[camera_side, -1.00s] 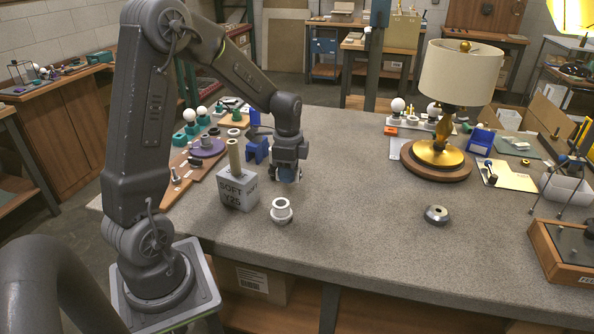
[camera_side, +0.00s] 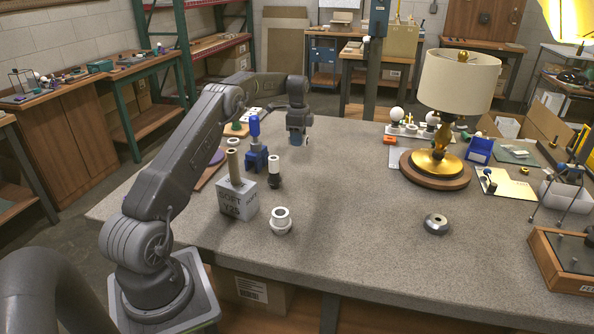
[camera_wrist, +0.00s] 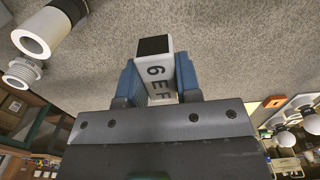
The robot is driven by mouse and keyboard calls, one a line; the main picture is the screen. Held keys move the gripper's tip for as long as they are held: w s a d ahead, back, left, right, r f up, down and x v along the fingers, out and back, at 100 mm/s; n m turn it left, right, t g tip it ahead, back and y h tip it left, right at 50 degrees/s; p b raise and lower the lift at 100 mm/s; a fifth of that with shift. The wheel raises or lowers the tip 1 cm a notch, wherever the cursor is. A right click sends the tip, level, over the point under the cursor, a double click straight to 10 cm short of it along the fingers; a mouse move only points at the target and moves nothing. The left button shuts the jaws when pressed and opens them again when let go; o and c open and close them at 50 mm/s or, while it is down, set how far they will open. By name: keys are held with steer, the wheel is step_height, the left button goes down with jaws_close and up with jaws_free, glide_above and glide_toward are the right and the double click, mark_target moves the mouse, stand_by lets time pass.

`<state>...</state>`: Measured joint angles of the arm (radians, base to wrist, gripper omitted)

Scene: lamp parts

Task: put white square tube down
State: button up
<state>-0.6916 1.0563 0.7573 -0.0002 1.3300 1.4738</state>
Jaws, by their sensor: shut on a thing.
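The white square tube (camera_wrist: 160,86) is between the blue fingers of my gripper (camera_wrist: 160,82) in the wrist view. It has a dark square end and black lettering on one face. My gripper is shut on it. In the side view my gripper (camera_side: 299,140) is over the far left part of the grey table (camera_side: 350,200). The tube is mostly hidden there, and I cannot tell whether it touches the table.
A white-and-black cylinder (camera_side: 274,168) stands near a blue holder (camera_side: 256,158). A grey block (camera_side: 238,200) and a white ringed fitting (camera_side: 281,221) stand nearer the front. The lamp (camera_side: 437,165) is at the right. The middle of the table is clear.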

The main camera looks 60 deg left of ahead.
mark_target(297, 169)
steer(key=shift+a+f, duration=0.1)
steer(key=shift+a, duration=0.25)
steer(key=shift+a+f, duration=0.1)
steer(key=shift+f, duration=0.15)
step_height(297, 169, down, 10)
steer(key=shift+r, duration=0.25)
steer(key=shift+f, duration=0.15)
steer(key=o, duration=0.9)
